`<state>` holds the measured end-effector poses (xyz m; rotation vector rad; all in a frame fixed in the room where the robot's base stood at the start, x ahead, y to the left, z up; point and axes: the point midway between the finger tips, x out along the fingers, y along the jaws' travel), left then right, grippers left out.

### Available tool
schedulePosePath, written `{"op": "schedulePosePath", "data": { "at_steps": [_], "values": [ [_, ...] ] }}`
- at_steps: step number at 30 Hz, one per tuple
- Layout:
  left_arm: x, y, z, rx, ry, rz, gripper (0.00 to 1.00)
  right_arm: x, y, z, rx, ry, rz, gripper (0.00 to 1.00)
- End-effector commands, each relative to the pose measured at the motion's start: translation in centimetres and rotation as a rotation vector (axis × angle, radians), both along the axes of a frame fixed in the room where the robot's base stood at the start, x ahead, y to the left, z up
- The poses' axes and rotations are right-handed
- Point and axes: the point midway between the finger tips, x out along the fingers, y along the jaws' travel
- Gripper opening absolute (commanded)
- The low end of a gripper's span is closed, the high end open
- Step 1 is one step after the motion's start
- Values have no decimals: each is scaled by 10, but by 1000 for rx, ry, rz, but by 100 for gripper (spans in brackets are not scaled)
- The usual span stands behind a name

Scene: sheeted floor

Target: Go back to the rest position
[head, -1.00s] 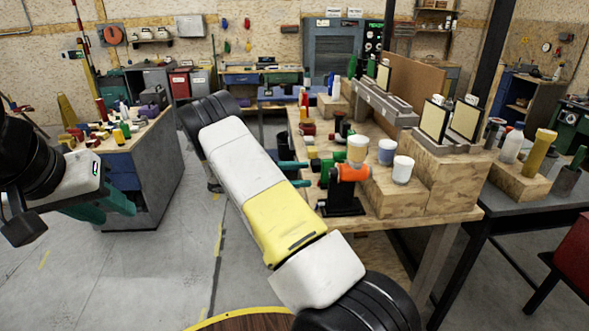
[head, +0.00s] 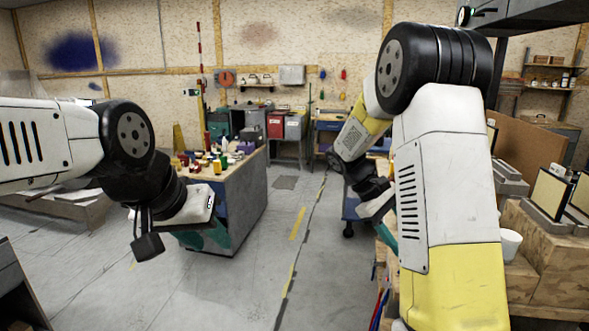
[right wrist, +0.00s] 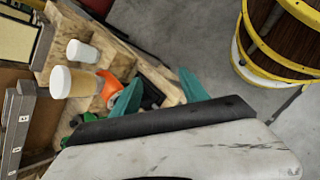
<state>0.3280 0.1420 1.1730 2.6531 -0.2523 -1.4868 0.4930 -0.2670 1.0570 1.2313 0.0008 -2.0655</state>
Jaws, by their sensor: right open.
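My left gripper (head: 196,234) hangs at the left in the head view, in front of the cabinet with small parts on top. Its teal fingers blend with the cabinet behind, so its opening is unclear. My right gripper (head: 387,232) is partly hidden behind my right arm in the head view, beside the wooden workbench. In the right wrist view its two teal fingers (right wrist: 160,92) are apart, with nothing between them.
The cabinet (head: 238,205) stands behind my left gripper. The wooden workbench (right wrist: 115,55) holds a white cup (right wrist: 82,51), a pale-lidded jar (right wrist: 74,83) and an orange part (right wrist: 110,88). A yellow-hooped barrel (right wrist: 285,45) stands at the wrist view's right. Floor (head: 270,260) between is clear.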

Motion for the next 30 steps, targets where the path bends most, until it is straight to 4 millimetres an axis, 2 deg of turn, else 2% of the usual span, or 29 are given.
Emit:
{"op": "schedulePosePath", "data": {
  "at_steps": [3, 18, 24, 30],
  "values": [
    [0, 0, 0, 0, 0, 0, 36, -28, 15, 21, 161, -137, -62, 52],
    [0, 0, 0, 0, 0, 0, 36, -132, 99, 97, 707, -719, -292, 52],
    [0, 0, 0, 0, 0, 0, 36, -157, 119, 112, 826, -882, -351, 52],
    [0, 0, 0, 0, 0, 0, 36, -165, 125, 115, 863, -935, -372, 52]
  ]
}}
